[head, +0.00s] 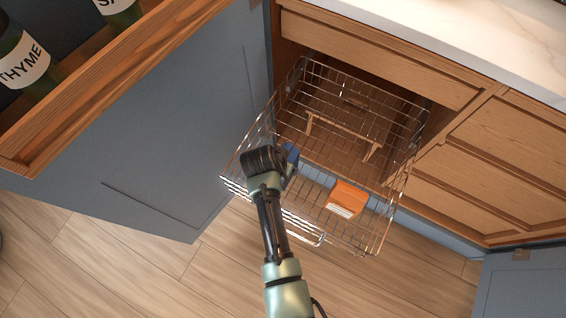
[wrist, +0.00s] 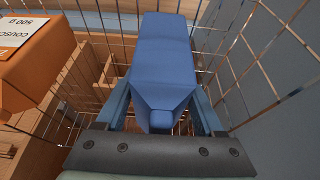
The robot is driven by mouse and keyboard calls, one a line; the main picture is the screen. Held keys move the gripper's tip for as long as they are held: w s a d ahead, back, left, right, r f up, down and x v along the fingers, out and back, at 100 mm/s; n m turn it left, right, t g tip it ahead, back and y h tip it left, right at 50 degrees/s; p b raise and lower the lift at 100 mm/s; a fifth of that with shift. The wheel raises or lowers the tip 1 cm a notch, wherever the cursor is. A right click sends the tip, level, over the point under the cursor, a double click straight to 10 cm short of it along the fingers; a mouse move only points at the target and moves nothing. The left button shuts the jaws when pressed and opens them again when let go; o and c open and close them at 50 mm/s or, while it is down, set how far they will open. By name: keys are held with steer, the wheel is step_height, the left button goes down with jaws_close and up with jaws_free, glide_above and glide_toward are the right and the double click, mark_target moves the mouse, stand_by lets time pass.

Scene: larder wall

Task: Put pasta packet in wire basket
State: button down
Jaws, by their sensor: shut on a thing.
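A blue packet (wrist: 163,65), which I take for the pasta packet since its label does not show, is between the fingers of my gripper (wrist: 162,108). My gripper is shut on it. In the head view only a small blue part of the packet (head: 292,153) shows beside my gripper (head: 286,163); my wrist hides the rest. The wire basket (head: 380,238) is pulled out of the cabinet. The packet is at the basket's left part, with wire mesh around it in the wrist view. I cannot tell whether it touches the basket floor.
An orange couscous box (head: 346,198) lies in the basket's front right part; it also shows in the wrist view (wrist: 35,70). An open blue door (head: 150,130) stands left of the basket. A wooden door shelf (head: 120,75) holds bottles, one labelled thyme (head: 25,62). The basket's middle looks clear.

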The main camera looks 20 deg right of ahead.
steer(key=shift+w, duration=0.1)
steer(key=shift+f, duration=0.1)
jaws_free()
steer(key=p+v, duration=0.4)
steer(key=v, duration=0.8)
stand_by(0.4)
